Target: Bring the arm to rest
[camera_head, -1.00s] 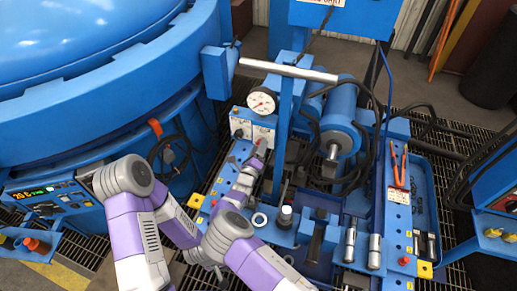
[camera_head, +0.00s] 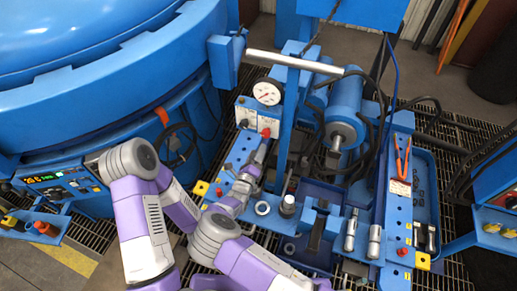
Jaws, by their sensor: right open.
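My right arm comes in from the bottom and bends at a grey joint above the bench's front left.
The large blue furnace (camera_head: 85,100) fills the left. The blue bench carries a dial gauge (camera_head: 267,92), a motor-like cylinder (camera_head: 343,118), metal cylinders (camera_head: 374,240) and orange-handled pliers (camera_head: 402,160). A control panel (camera_head: 62,184) is beside my left arm. Dark grating surrounds the bench.

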